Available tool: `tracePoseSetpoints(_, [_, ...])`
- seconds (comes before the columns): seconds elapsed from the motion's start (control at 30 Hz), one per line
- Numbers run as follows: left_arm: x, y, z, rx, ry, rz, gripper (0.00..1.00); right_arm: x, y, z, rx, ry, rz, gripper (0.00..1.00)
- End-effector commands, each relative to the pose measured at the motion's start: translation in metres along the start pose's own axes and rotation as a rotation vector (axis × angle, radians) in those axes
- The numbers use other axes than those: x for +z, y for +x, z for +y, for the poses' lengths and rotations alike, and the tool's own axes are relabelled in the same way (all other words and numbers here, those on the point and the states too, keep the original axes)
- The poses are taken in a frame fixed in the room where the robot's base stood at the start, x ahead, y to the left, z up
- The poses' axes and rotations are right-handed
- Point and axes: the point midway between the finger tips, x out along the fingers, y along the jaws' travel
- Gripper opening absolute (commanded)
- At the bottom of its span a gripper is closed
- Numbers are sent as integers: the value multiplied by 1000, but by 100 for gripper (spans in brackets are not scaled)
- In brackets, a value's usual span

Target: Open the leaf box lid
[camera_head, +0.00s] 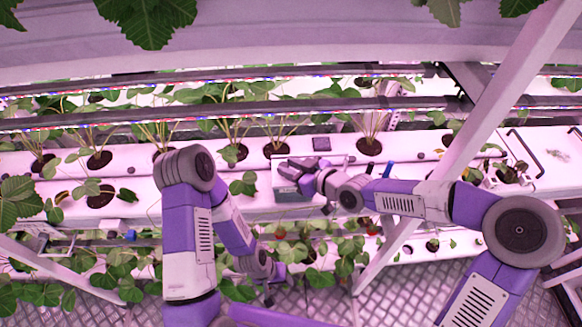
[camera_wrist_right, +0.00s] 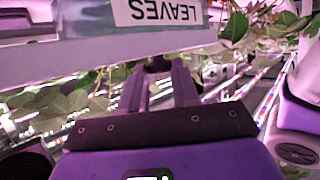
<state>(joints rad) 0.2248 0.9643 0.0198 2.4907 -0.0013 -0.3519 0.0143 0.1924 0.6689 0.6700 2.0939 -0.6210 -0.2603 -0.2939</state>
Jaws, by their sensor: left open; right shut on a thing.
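The leaf box (camera_head: 291,196) is a pale box at the front of the white growing rack, mostly covered by my right gripper in the head view. In the right wrist view its pale wall (camera_wrist_right: 85,62) crosses the top, with an upside-down "LEAVES" label (camera_wrist_right: 158,11). My right gripper (camera_head: 293,170) is at the box. Its fingers (camera_wrist_right: 158,68) are shut on a small dark part at the box, which looks like the lid's handle; the lid's own outline is hard to make out. My left gripper (camera_head: 268,290) hangs low in front of the rack, open and away from the box.
Leafy plants grow in round holes along the white rack (camera_head: 405,150) behind the box. More plants (camera_head: 345,255) fill a lower level. The metal grid floor (camera_head: 385,300) shows at the bottom.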

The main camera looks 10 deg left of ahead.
Motion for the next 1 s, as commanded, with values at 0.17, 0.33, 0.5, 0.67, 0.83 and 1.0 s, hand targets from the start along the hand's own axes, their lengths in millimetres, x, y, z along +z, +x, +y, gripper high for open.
tracePoseSetpoints(0.17, [0,-6,2,0,0,0,43,1,-5,6,0,3,-2,0])
tracePoseSetpoints(0.33, [1,-24,9,0,0,0,43,6,-22,24,2,8,-5,0])
tracePoseSetpoints(0.5, [2,-45,17,0,0,0,43,13,-39,42,0,10,-5,0])
tracePoseSetpoints(0.67, [3,-59,22,0,0,0,43,18,-50,53,-1,6,-4,0])
tracePoseSetpoints(0.83, [3,-63,24,0,0,0,43,22,-54,59,1,3,-2,0])
tracePoseSetpoints(1.0, [3,-62,23,0,0,0,43,24,-54,59,1,2,-2,0])
